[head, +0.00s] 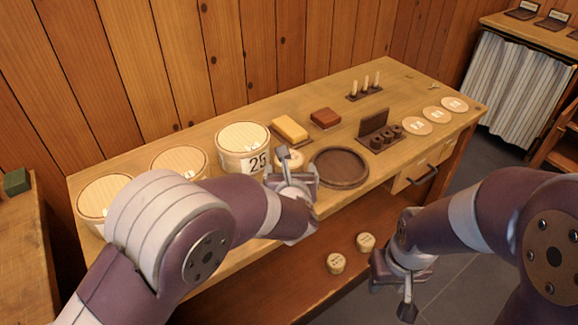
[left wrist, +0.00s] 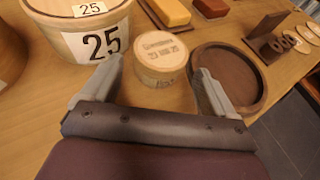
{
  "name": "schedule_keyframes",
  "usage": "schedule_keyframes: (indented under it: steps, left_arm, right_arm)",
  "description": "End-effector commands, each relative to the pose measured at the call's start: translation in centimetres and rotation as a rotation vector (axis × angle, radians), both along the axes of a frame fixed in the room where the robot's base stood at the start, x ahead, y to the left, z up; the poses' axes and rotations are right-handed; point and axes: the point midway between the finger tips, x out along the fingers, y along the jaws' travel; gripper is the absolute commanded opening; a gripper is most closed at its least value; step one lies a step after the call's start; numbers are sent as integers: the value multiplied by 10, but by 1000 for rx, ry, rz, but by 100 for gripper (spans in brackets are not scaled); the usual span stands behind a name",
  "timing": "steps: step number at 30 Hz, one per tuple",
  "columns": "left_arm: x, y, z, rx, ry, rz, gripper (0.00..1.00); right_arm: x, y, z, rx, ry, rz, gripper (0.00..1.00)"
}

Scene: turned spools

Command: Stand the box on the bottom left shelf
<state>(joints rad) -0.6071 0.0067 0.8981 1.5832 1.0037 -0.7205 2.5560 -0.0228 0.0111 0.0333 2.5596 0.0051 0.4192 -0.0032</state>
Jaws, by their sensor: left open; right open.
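A small round pale wooden box (head: 289,157) with dark lettering on its lid stands on the workbench (head: 330,95), partly hidden by my left gripper in the head view. In the left wrist view the box (left wrist: 162,58) stands upright between and just ahead of the open fingers of my left gripper (left wrist: 158,75). I cannot tell if a finger touches it. My left gripper (head: 294,168) also shows in the head view. My right gripper (head: 396,290) is open and empty, in front of the bench. The lower shelf (head: 285,280) shows under the bench top, its left part hidden by my left arm.
Two similar round boxes (head: 335,263) (head: 366,242) stand on the lower shelf. A large tub marked 25 (head: 243,145) stands left of the box, a round dark tray (head: 340,168) to its right. Yellow (head: 290,130) and red-brown (head: 326,117) blocks lie behind. Pale discs (head: 417,126) lie farther right.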

Motion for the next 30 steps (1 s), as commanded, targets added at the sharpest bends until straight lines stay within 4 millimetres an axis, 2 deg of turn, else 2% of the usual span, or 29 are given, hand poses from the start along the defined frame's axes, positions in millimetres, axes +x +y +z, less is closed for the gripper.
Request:
schedule_keyframes:
  steps: [7,15,17,18,19,22,23,30]
  left_arm:
    - [39,1,-18,2,2,0,88]
    - [44,1,-20,1,2,-2,88]
    - [44,1,-20,1,2,-2,68]
    - [44,1,-20,2,2,-1,55]
    - [44,1,-20,2,2,-1,48]
    - [44,1,-20,2,2,-1,48]
    - [44,1,-20,2,2,-1,43]
    - [44,1,-19,3,2,-1,43]
  right_arm:
    - [0,0,-1,0,0,0,43]
    - [0,0,-1,0,0,0,43]
    - [0,0,-1,0,0,0,43]
    - [0,0,-1,0,0,0,43]
    - [0,0,-1,0,0,0,43]
    - [0,0,-1,0,0,0,43]
    - [0,0,-1,0,0,0,43]
    - [0,0,0,0,0,0,43]
